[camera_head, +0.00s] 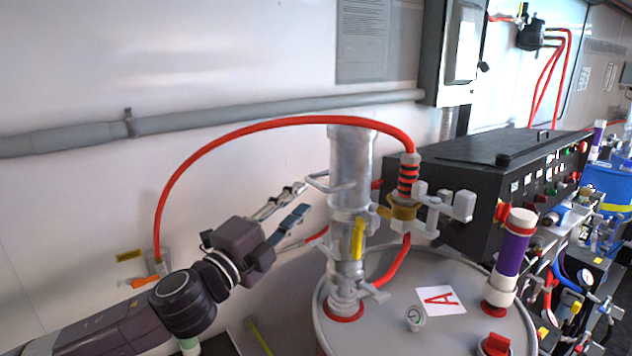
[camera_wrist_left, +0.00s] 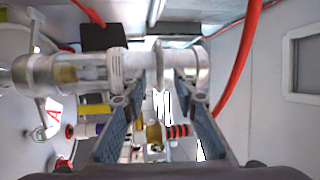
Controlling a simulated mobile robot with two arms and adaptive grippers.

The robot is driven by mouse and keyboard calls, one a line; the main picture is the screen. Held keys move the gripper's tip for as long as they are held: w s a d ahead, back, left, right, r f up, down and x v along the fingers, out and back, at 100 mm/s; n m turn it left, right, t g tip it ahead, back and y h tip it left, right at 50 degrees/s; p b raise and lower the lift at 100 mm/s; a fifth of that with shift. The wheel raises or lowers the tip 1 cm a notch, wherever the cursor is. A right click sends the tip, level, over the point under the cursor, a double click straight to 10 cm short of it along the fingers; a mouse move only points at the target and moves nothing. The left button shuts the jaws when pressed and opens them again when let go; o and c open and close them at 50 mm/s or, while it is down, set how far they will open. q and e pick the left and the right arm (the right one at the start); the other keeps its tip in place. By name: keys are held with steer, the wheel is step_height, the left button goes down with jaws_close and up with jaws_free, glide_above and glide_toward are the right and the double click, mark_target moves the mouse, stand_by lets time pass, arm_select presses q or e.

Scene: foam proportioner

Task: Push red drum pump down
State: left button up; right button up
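A silver, upright drum pump (camera_head: 350,170) stands on the grey drum (camera_head: 385,310), with a red ring (camera_head: 343,312) at its base. A red hose (camera_head: 270,124) arches to a black-and-red banded fitting (camera_head: 408,175) beside the pump. My left gripper (camera_head: 300,197) is open and empty, left of the pump at about the height of its side handle (camera_head: 322,182). In the left wrist view, the pump body (camera_wrist_left: 110,68) lies across the picture beyond my two spread fingers (camera_wrist_left: 160,85); I cannot tell whether they touch it. My right gripper is not in view.
A purple-and-white cylinder (camera_head: 511,250) and a card marked A (camera_head: 440,300) are on the drum top. A black control box (camera_head: 510,175) stands behind to the right. A grey pipe (camera_head: 270,112) runs along the wall. Cluttered equipment fills the far right.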

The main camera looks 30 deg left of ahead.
mark_target(316, 185)
arm_select(q)
steer(key=shift+w+a+r+p, duration=0.15)
steer(key=shift+w+p, duration=0.1)
steer(key=shift+w, duration=0.5)
steer(key=shift+w+d+r+p, duration=0.1)
steer(key=shift+w+r+p, duration=0.1)
steer(key=shift+w, duration=0.5)
steer(key=shift+w+a+r+p, duration=0.15)
steer(key=shift+w+p, duration=0.1)
steer(key=shift+w, duration=0.5)
steer(key=shift+w+r+p, duration=0.15)
steer(key=shift+w+p, duration=0.2)
steer(key=shift+w, duration=0.25)
steer(key=shift+w+d+p, duration=0.1)
steer(key=shift+w+p, duration=0.2)
steer(key=shift+w, duration=0.45)
steer(key=shift+c, duration=0.7)
jaws_close()
